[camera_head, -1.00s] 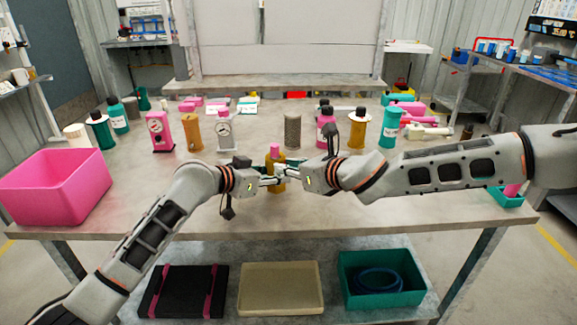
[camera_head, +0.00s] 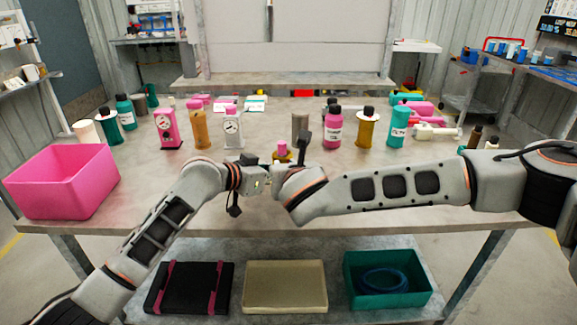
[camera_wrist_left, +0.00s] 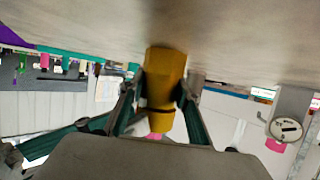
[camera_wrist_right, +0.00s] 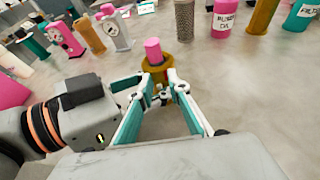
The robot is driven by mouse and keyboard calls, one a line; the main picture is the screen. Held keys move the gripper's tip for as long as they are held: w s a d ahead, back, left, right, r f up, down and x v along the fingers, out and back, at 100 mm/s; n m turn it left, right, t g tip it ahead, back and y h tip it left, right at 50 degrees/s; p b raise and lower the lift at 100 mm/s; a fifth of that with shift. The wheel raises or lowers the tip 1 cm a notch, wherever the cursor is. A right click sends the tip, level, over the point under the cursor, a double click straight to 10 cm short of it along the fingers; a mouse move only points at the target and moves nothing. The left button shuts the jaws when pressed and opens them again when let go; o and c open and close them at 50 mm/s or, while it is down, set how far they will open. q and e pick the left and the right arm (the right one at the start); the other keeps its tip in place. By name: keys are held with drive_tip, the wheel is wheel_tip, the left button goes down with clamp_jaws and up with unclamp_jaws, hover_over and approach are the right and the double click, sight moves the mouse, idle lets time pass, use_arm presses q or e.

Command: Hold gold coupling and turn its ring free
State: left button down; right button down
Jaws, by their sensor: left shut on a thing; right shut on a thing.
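The gold coupling (camera_head: 282,151) has a pink top and is mostly hidden behind my grippers in the head view. The left wrist view shows its gold body (camera_wrist_left: 164,80) between the fingers of my left gripper (camera_wrist_left: 158,105), shut on it. In the right wrist view, its pink top (camera_wrist_right: 153,49) rises from a wider gold ring (camera_wrist_right: 156,69). My right gripper (camera_wrist_right: 158,88) is shut on the ring from the near side; the exact contact is partly hidden. In the head view, both grippers meet at the coupling above the table.
A pink bin (camera_head: 62,183) stands at the table's left. Gauges, bottles and cylinders line the back, including a pink bottle (camera_head: 334,127) and a teal bottle (camera_head: 396,128). Trays sit on the lower shelf. The table's front middle is clear apart from my arms.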

drive_tip(key=shift+w+d+f+m+h, duration=0.2)
drive_tip(key=shift+m+h, duration=0.1)
drive_tip(key=shift+h, duration=0.2)
drive_tip(key=c, duration=2)
unclamp_jaws()
drive_tip(key=shift+s+a, duration=0.15)
drive_tip(key=shift+s+r, duration=0.15)
drive_tip(key=shift+s, duration=0.2)
drive_tip(key=shift+d+v, duration=0.15)
drive_tip(key=shift+v, duration=1.65)
drive_tip(key=shift+d+v, duration=0.1)
drive_tip(key=shift+v, duration=1.75)
